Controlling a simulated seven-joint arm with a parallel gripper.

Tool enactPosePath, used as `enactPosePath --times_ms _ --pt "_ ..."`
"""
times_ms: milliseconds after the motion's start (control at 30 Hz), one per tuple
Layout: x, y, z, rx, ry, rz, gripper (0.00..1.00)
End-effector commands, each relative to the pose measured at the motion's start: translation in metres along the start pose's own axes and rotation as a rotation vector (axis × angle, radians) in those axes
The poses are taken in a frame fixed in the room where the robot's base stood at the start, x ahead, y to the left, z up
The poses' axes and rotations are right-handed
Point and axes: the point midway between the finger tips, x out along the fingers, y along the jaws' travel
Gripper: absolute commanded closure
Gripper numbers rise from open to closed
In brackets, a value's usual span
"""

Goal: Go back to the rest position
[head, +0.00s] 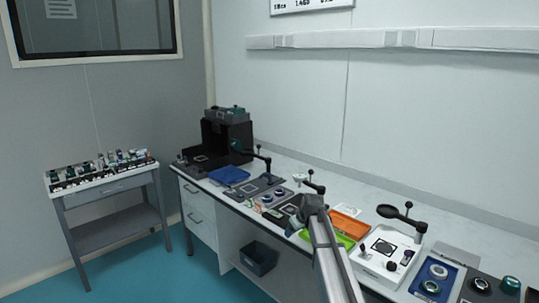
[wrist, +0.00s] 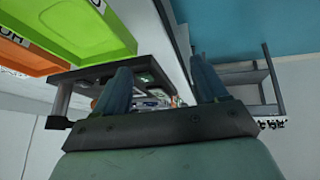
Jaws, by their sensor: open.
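My gripper (head: 292,228) hangs over the front part of the long bench (head: 345,187), close to the green tray. In the wrist view, my gripper (wrist: 163,82) shows two dark blue fingers spread wide apart with nothing between them. Its dark crossbar and pale green body fill the bottom of that view. My arm rises from the bottom of the head view and covers part of the bench front.
An orange tray (head: 349,225) and a green tray (head: 341,239) lie beside my arm; the green tray (wrist: 95,25) looms close in the wrist view. Black-armed stands line the bench. A side table (head: 104,188) with small parts stands left. A dark bin (head: 259,258) sits below.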

Motion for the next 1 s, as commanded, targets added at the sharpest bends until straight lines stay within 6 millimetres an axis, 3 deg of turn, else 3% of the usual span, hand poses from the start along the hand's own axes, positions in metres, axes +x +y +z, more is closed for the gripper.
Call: enactPosePath --times_ms 33,133,367,700,1000 --pt "0.007 -0.026 0.006 -0.01 -0.006 -0.03 0.28" --pt "0.023 -0.063 0.022 -0.013 -0.026 -0.08 0.28" --pt "0.064 -0.089 0.093 0.055 -0.123 -0.113 0.28" --pt "0.116 -0.136 0.232 0.188 -0.313 -0.149 0.28" --pt "0.137 -0.185 0.355 0.302 -0.488 -0.169 0.28"
